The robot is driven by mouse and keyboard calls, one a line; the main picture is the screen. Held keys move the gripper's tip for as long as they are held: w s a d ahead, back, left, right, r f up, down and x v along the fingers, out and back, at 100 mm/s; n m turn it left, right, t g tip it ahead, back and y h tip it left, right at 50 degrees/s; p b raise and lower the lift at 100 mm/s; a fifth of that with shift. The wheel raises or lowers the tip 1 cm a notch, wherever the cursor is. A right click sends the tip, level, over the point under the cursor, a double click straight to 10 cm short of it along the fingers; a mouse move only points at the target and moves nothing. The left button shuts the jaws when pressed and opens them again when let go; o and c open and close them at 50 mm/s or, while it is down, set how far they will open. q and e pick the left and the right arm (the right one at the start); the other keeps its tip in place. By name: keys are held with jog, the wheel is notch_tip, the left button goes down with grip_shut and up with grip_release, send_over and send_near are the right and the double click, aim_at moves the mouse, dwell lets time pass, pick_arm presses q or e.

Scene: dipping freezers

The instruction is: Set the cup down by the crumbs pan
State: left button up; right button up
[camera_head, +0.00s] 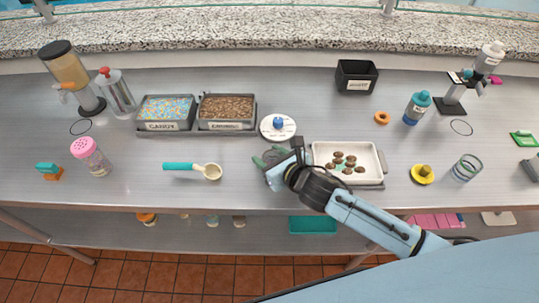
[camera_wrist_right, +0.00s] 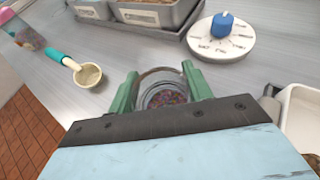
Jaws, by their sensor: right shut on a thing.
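My right gripper (camera_head: 272,166) is shut on a clear cup, which shows in the right wrist view (camera_wrist_right: 165,96) between the green fingers with small multicoloured bits inside. In the head view the gripper largely hides it. The crumbs pan (camera_head: 228,125), full of brown bits, stands behind and left of the gripper, beside the candy pan (camera_head: 165,126) of coloured bits. The crumbs pan's front wall also shows in the wrist view (camera_wrist_right: 150,15). The cup is apart from the pan; I cannot tell whether it touches the counter. My left gripper is not in view.
A white dial with a blue knob (camera_head: 278,127) stands just behind the gripper. A white tray (camera_head: 347,181) with brown pieces is close on the right. A teal-handled scoop (camera_head: 190,167) lies to the left. Bare counter lies in front of the pans.

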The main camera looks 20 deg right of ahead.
jog(key=o, duration=1)
jog(key=shift+o, duration=0.2)
jog(key=v, duration=1.3)
jog(key=shift+s, duration=0.25)
jog(key=shift+d, duration=0.1)
